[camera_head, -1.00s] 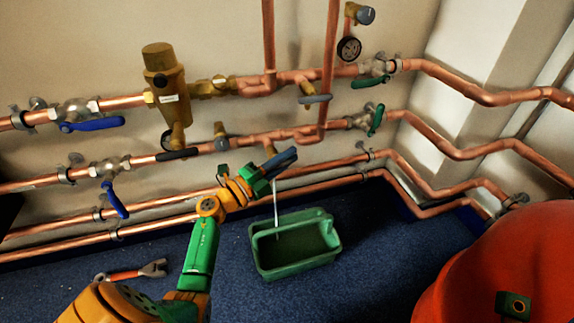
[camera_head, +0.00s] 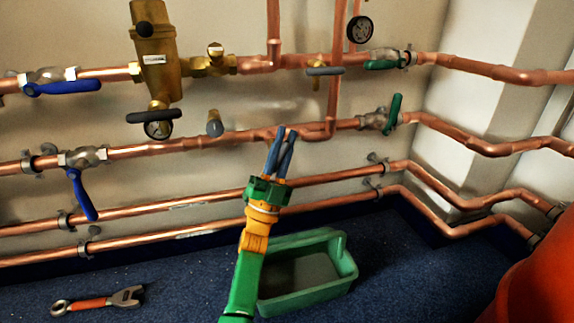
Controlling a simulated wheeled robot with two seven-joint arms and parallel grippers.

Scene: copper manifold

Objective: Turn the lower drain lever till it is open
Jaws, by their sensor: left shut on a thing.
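My left gripper (camera_head: 281,135) reaches up from below, over the lower copper pipe run (camera_head: 235,137), left of the vertical pipe. Its blue-grey fingers are closed where the lower drain lever sits. They hide the lever and drain body, so I cannot tell the lever's angle. The upper drain lever (camera_head: 326,71) is grey and lies level on its brass drain on the pipe above, apart from the gripper. The green tub (camera_head: 341,265) stands on the floor below, partly behind my left arm. No water stream shows now. My right gripper is out of view.
Blue levers (camera_head: 62,88) are at the left and green levers (camera_head: 394,115) at the right. A brass regulator (camera_head: 156,60) and gauges stand near. Two lower pipes (camera_head: 150,210) run along the wall. A wrench (camera_head: 97,302) lies on the blue carpet. A red object (camera_head: 540,275) fills the lower right.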

